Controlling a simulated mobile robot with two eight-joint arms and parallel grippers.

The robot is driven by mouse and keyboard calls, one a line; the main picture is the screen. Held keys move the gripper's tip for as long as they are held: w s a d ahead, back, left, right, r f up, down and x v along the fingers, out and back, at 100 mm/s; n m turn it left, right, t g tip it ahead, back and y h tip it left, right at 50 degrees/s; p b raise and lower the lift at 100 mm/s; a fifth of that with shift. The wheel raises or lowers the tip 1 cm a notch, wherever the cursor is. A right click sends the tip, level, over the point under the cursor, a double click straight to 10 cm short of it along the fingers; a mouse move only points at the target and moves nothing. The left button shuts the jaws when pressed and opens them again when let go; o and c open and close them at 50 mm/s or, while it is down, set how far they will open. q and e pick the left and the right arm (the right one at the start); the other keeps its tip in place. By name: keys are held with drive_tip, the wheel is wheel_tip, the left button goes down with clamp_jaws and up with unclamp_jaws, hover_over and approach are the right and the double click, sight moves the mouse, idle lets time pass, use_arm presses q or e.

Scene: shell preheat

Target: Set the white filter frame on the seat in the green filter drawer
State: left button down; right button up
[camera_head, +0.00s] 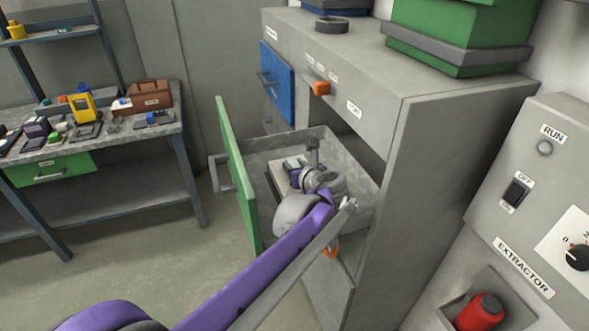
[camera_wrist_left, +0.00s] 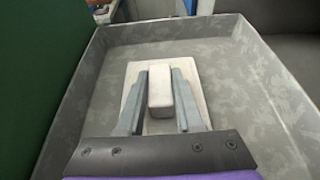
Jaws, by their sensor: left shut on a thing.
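The green filter drawer (camera_head: 237,180) stands pulled out of the grey cabinet, its green front at the left and its grey tray open on top. My left gripper (camera_head: 293,166) reaches down inside the tray. In the left wrist view its two fingers (camera_wrist_left: 160,74) are shut on the raised block of the white filter frame (camera_wrist_left: 159,92). The frame's flat plate lies roughly level with the tray floor, apart from the side walls (camera_wrist_left: 265,88). I cannot tell whether it touches the floor. I cannot make out the seat; the frame and gripper may cover it. My right gripper is not in view.
The grey cabinet (camera_head: 430,140) rises right behind the drawer, with a blue drawer front (camera_head: 277,85) beside it. An extractor panel (camera_head: 540,200) stands at the right. A cluttered workbench (camera_head: 100,135) stands at the left, with open floor between.

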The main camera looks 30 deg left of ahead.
use_arm(q)
drive_tip(key=shift+f, duration=0.35)
drive_tip(key=shift+f, duration=0.15)
drive_tip(key=c, duration=0.6)
unclamp_jaws()
drive_tip(key=shift+o, duration=0.2)
drive_tip(key=shift+s+d+r, duration=0.15)
drive_tip(key=shift+d+r, duration=0.05)
drive_tip(key=shift+r, duration=0.05)
drive_tip(key=v, duration=1.1)
drive_tip(key=shift+s+d+r, duration=0.15)
drive_tip(key=shift+s, duration=0.05)
